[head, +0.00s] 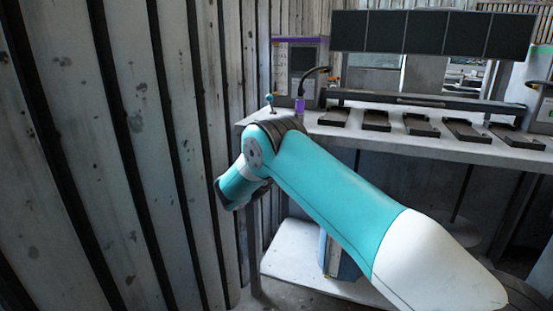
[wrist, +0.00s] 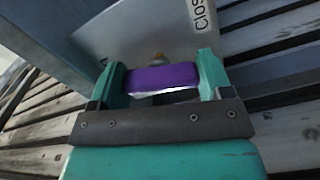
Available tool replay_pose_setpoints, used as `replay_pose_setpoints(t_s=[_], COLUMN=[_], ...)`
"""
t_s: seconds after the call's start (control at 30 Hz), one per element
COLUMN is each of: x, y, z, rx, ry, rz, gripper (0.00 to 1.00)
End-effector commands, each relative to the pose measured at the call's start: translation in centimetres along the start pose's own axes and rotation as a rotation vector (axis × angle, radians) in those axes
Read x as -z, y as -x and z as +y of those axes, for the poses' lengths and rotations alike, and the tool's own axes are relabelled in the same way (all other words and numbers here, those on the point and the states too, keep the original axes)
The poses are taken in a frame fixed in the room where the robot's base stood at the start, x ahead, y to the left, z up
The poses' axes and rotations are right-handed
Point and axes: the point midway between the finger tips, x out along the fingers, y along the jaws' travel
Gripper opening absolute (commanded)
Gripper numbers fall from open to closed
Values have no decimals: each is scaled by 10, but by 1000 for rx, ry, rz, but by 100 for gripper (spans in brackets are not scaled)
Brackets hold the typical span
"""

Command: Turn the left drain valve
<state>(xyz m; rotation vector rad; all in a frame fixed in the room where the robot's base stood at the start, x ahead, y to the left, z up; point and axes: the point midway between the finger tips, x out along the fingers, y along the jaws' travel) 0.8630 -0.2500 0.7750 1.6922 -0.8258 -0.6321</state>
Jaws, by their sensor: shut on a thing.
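In the wrist view, a purple bar-shaped valve handle (wrist: 162,79) lies crosswise between the two teal fingers of my gripper (wrist: 161,68). The fingers touch or nearly touch its two ends, and the gripper is shut on it. A small brass-coloured stem (wrist: 158,57) shows just beyond the handle, in front of a pale grey plate (wrist: 150,28). The plate carries dark lettering that reads "Clos", cut off by the picture's edge. In the head view my teal arm bends down at the left of the bench, and the gripper and the held handle cannot be made out there.
A workbench (head: 430,149) with several dark trays (head: 375,120) runs to the right. A small purple object (head: 299,105) and a teal-topped post (head: 269,101) stand at its left end. A slatted wall (head: 130,150) is close on the left. A lower shelf (head: 290,252) holds a blue-sided box (head: 345,262).

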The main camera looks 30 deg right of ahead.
Motion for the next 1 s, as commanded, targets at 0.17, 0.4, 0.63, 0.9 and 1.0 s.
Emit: replay_pose_setpoints(t_s=[0.17,0.4,0.63,0.9,1.0], x=[-1,-1,-1,-1,-1], y=[1,1,1,1,0], z=[-1,-2,-2,-2,-2], rx=[3,3,3,3,2], ry=[64,94,96,94,93], rz=[-3,-3,-3,-2,-1], gripper=[49,49,49,98,98])
